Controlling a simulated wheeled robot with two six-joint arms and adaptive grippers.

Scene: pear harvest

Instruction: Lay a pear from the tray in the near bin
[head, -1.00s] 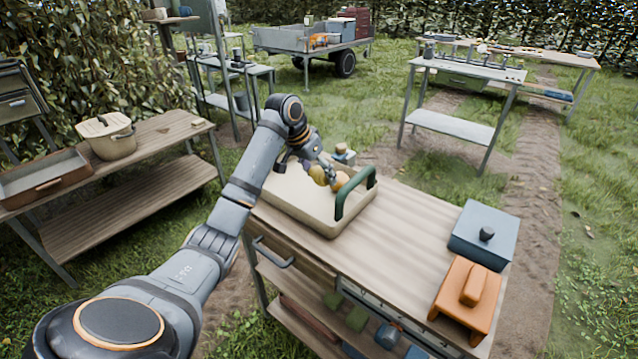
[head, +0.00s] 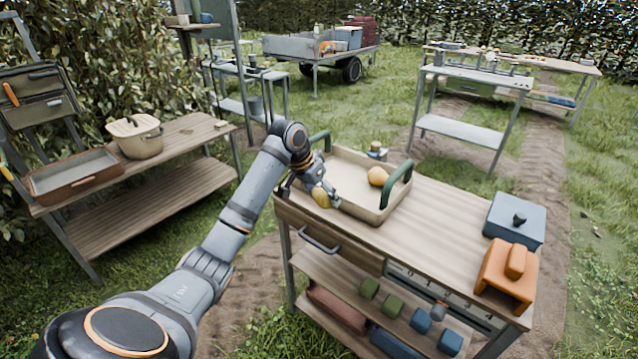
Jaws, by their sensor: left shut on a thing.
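My left gripper (head: 326,193) is shut on a yellow-green pear (head: 320,198), at the left side of the tray. The beige tray (head: 364,209) with green handles stands on the wooden worktable. A second, more orange pear (head: 378,176) lies in the tray by the right handle. A shallow brown open-topped bin (head: 75,185) sits on the wooden bench at the left; the part of its inside that shows looks empty. I cannot tell for sure that it is the near bin. My right gripper is out of view.
A lidded cream tub (head: 136,138) stands beside the brown bin. A blue-grey box (head: 515,222) and an orange block-like object (head: 507,273) stand at the worktable's right end. A grassy gap separates bench and worktable. The worktable's middle is clear.

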